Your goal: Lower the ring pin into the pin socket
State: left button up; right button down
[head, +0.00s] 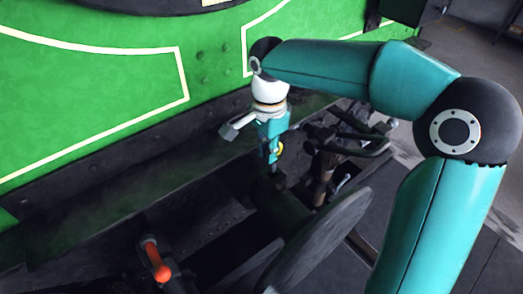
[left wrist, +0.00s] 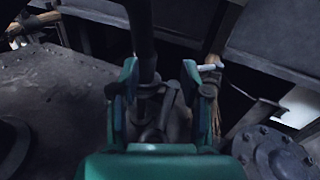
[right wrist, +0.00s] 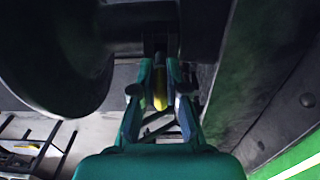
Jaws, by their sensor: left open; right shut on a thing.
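My right gripper (head: 272,158) points down beside the green tram body and is shut on the ring pin. A small yellow part of the ring pin (head: 281,147) shows at the fingers in the head view. In the right wrist view the yellow part (right wrist: 160,88) sits between the fingers of the right gripper (right wrist: 160,72). The pin's lower end and the pin socket cannot be made out in the dark below. My left gripper (left wrist: 160,85) is open in the left wrist view, with dark metal parts between or behind its fingers. It is not visible in the head view.
A large dark round disc (head: 322,240) stands just in front of the right gripper. Dark linkage (head: 335,150) lies to its right. An orange-red handle (head: 155,260) sticks up at lower left. The green tram side (head: 90,95) rises close behind.

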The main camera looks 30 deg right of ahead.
jog(key=shift+f+b, duration=2.15)
jog(key=shift+f, duration=0.8)
jog(key=shift+f, duration=0.1)
jog(key=c, duration=1.1)
grip_release()
